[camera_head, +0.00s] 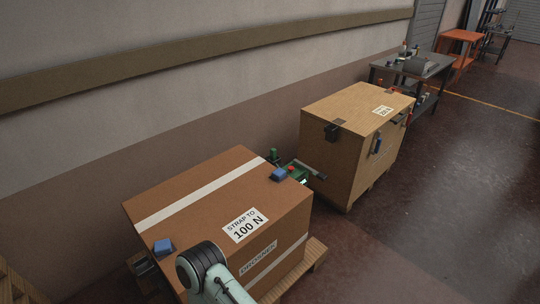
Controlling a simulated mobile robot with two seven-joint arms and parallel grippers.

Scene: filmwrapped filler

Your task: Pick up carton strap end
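A brown carton (196,225) stands on a wooden pallet (312,262) at the lower middle, with a label reading "STRAP TO 100 N" on top. A pale band (200,190) runs across its top; I cannot tell whether it is strap or tape. A blue piece (163,246) sits at the carton's left edge and another blue piece (279,174) at its far right corner. I cannot make out a loose strap end. A pale green and black link of my arm covers the carton's near edge. Neither gripper's fingers show.
A green device with a red part (291,169) is behind the carton's far right corner. A wooden crate (345,110) with black fittings stands beyond. A grey workbench (412,72) and an orange table (460,36) are farther back. Floor on the right is clear.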

